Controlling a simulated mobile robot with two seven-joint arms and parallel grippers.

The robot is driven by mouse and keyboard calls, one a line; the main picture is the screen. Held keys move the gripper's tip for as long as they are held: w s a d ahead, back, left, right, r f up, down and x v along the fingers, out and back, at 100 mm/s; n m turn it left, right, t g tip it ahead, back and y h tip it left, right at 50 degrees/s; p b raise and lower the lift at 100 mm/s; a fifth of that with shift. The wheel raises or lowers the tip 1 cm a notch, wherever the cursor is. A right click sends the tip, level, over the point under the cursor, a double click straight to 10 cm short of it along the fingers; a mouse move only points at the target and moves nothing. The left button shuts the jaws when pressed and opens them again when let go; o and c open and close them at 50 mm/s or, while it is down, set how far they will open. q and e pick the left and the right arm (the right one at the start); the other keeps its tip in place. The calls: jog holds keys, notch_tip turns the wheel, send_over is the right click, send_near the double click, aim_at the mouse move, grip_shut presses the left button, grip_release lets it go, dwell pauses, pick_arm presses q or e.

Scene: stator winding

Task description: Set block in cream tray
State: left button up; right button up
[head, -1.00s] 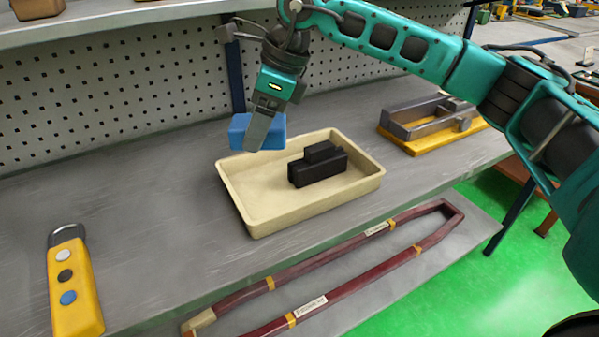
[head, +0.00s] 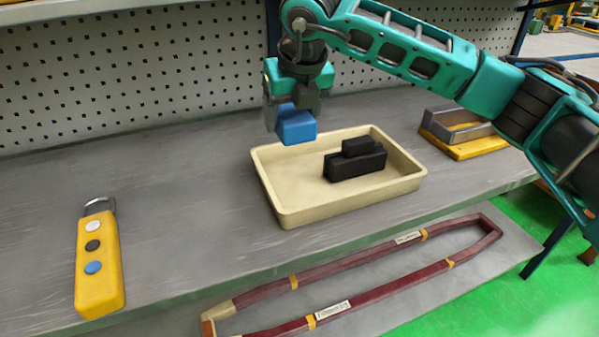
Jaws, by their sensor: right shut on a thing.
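A blue block (head: 297,127) is held in my right gripper (head: 290,112), which is shut on it and points down. The block is over the back left part of the cream tray (head: 290,212) and appears to be above its floor; the exact height is hard to tell. The cream tray stands on the grey bench. A black stepped block (head: 356,162) lies in the tray's right half. My left gripper is not in view.
A yellow pendant (head: 98,262) with several buttons lies at the left. A grey metal frame on a yellow base (head: 466,150) stands right of the tray. A dark red coil loop (head: 375,283) lies on a lower shelf in front. A perforated panel (head: 130,70) rises behind.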

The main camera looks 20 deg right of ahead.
aim_at(290, 184)
pick_arm(q)
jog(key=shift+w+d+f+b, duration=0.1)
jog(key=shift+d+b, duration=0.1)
jog(key=shift+b, duration=0.1)
pick_arm(e)
notch_tip(290, 184, down, 13)
jog(key=shift+r, duration=0.1)
jog(key=shift+f, duration=0.25)
jog(key=o, duration=0.9)
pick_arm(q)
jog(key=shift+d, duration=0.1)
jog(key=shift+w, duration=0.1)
pick_arm(e)
jog(key=shift+r, duration=0.1)
